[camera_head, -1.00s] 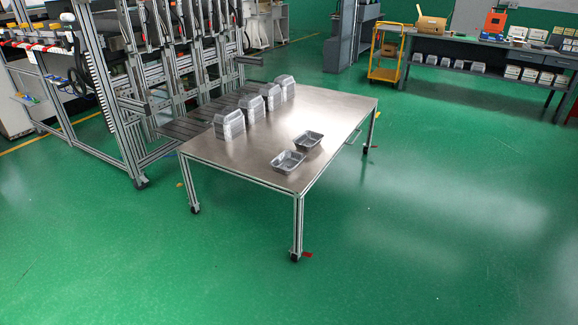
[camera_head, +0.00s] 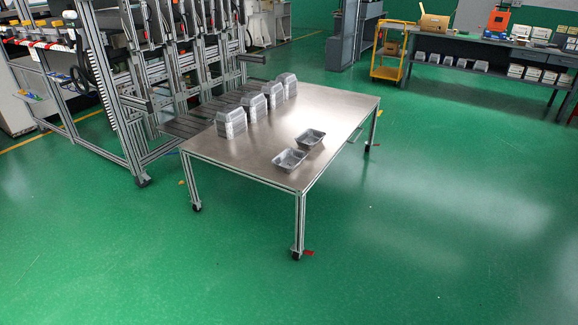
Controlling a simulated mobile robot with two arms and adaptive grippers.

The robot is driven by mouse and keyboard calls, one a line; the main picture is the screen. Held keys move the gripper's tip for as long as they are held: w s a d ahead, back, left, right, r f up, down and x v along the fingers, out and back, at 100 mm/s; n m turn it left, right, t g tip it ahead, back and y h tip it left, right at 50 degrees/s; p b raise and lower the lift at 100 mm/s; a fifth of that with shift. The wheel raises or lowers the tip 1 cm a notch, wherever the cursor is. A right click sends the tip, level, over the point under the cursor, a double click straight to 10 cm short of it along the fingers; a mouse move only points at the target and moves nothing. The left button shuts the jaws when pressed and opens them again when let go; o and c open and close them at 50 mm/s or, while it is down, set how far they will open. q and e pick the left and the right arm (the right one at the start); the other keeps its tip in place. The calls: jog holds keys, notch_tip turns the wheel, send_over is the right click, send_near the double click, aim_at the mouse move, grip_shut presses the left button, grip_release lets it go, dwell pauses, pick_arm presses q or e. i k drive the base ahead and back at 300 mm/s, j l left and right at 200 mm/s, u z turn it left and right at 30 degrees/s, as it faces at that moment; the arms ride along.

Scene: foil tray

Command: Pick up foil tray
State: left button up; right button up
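Two open foil trays sit upright on the steel-topped table (camera_head: 245,165) near its right edge. The nearer foil tray (camera_head: 290,160) lies close to the front right corner, and the farther foil tray (camera_head: 309,139) is just behind it. Several stacks of upside-down foil trays stand in a row along the table's left side, the nearest stack (camera_head: 230,122) being the largest in view. Neither of my grippers shows in this view.
A metal frame machine (camera_head: 125,95) stands against the table's left side. Open green floor (camera_head: 430,215) lies in front and to the right. A yellow cart (camera_head: 388,62) and a grey workbench (camera_head: 480,55) are at the back right.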

aim_at(290, 159)
jog(key=i+l+u, duration=0.15)
jog(key=u, duration=0.3)
jog(key=i+l+u, duration=0.15)
jog(key=u, duration=0.25)
